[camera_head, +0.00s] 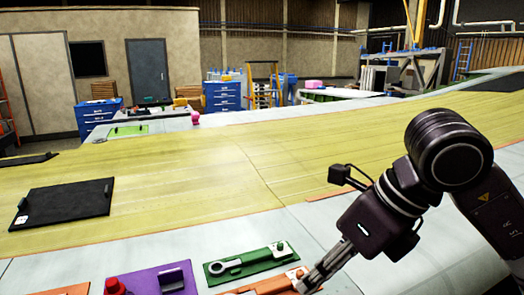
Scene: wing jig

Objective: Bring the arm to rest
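My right arm comes in from the right edge and bends down and left. Its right gripper (312,280) is low in the view, right of centre. It points down and left, beside the orange holder (268,287) at the bottom edge. The fingers look close together, but their tips are small and near the bottom edge, so I cannot tell whether they are open or shut. I see nothing clearly held. My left gripper and arm are not in view.
A wing with a yellow-green surface (200,175) spans the view. A black panel (62,203) lies on it at left. Along the near edge are a green holder with a wrench (245,263), a purple holder (150,280) and a red object (116,286). Blue cabinets (222,97) stand behind.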

